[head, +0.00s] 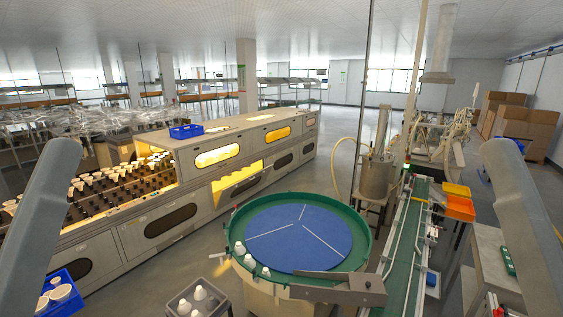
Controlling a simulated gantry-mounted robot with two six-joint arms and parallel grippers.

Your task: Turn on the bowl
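The bowl (362,222) is a round feeder with a green rim and a blue disc (290,240) inside, marked by three pale lines. It stands on a cream base in the lower middle of the head view. Several white bulb parts (239,248) sit upright along its left inner edge. A grey metal chute plate (345,288) lies across its front right rim. I cannot tell whether the disc is turning. Grey links of my two arms show at the left and right edges. Both grippers are outside the picture.
A green conveyor (407,250) runs right of the bowl, with orange bins (460,205) beside it. A grey crate of white parts (197,300) stands front left, near a blue crate (62,291). A long lit oven (150,228) stands left. A small green box (508,261) lies right.

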